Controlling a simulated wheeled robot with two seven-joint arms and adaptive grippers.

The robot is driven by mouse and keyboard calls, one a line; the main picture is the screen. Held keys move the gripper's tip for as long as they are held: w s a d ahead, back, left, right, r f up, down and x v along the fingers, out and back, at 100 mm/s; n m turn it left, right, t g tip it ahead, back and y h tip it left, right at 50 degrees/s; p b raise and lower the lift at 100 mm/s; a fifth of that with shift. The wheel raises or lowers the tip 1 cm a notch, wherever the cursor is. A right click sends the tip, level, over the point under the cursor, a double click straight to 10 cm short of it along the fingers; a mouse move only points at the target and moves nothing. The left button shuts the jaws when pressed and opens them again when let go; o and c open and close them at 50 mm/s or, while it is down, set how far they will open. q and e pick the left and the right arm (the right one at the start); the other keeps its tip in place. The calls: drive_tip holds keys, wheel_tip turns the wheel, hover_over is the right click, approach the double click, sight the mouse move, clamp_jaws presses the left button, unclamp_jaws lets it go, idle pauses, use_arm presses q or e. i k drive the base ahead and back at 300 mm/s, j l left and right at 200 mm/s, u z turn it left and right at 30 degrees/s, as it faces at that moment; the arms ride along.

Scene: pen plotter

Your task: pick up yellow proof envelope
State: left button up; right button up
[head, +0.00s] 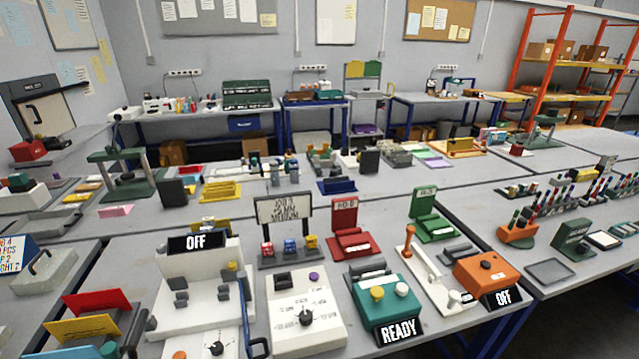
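A flat yellow piece (80,329) that looks like the yellow proof envelope stands tilted at the lower left, near the front of the table. A similar red piece (100,302) stands tilted just behind it. Their lower edges sit in or against something I cannot make out. Neither of my grippers shows in the head view.
A white machine with an OFF sign (196,242) stands right of the yellow piece. A grey block with a handle (44,272) sits behind it at left. A teal box with a READY sign (387,308) and an orange box (486,272) stand at right.

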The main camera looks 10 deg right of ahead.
sight(71, 329)
drive_tip(key=u, duration=1.5)
drive_tip(key=j, duration=0.3)
